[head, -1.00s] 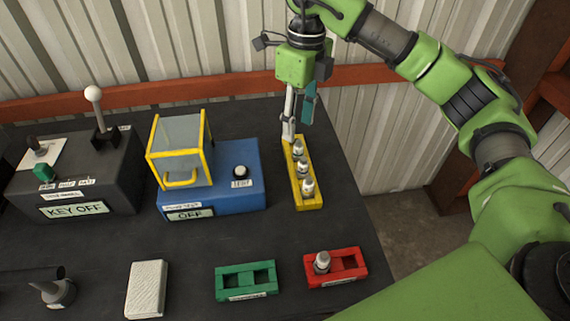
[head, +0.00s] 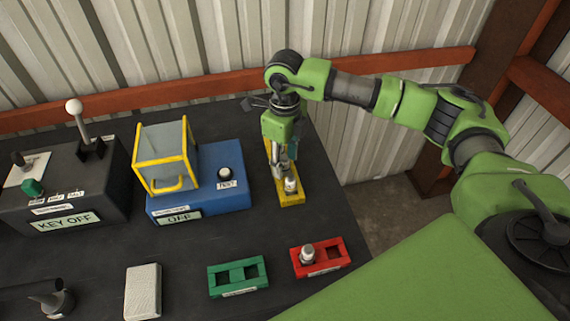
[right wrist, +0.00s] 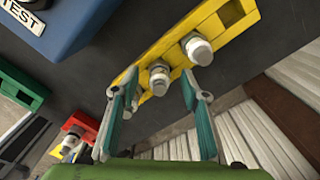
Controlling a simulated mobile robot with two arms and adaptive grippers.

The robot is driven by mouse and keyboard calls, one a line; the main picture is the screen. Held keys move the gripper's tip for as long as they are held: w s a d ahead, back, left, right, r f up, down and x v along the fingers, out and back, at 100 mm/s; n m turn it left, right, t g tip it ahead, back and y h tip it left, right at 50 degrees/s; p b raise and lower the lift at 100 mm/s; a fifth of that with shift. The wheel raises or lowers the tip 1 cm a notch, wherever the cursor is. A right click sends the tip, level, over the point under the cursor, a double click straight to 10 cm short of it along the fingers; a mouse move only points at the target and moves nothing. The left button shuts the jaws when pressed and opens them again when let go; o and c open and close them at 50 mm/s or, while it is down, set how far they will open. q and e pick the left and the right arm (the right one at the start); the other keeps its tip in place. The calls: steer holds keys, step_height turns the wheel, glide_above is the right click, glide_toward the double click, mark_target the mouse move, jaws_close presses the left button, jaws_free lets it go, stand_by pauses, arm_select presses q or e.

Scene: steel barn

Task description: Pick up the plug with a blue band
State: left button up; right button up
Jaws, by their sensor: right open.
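A yellow rack (head: 291,199) on the black table holds pale grey plugs with white bands. In the right wrist view, one plug (right wrist: 158,80) is between the fingertips and another plug (right wrist: 198,48) is just beyond, nearer the rack's empty end. A third is partly hidden behind a finger. I cannot make out a blue band on any plug. My right gripper (head: 278,165) is low over the rack, pointing down. In the right wrist view its teal-padded fingers (right wrist: 161,85) are apart, on either side of a plug. My left gripper is not in view.
A blue box (head: 215,190) with a yellow-framed cover stands left of the rack. A red rack (head: 333,254) holding one plug (head: 307,256) and a green rack (head: 238,286) lie in front. A white block (head: 143,291) and a black lever box (head: 95,190) are further left.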

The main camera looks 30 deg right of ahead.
steer(key=shift+f, duration=0.4)
jaws_close()
steer(key=shift+a+r, duration=0.1)
steer(key=shift+w+r, duration=0.1)
steer(key=shift+r, duration=0.45)
steer(key=s+a+r+b, duration=0.2)
steer(key=s+a+r, duration=0.2)
steer(key=a+r, duration=0.2)
steer(key=s+a+r+b, duration=0.1)
steer(key=s+a+r, duration=0.2)
steer(key=a+r, duration=0.2)
step_height(320, 180, up, 3)
steer(key=shift+s+a+r+b, duration=0.15)
steer(key=shift+s+a+b, duration=0.2)
steer(key=shift+s, duration=0.05)
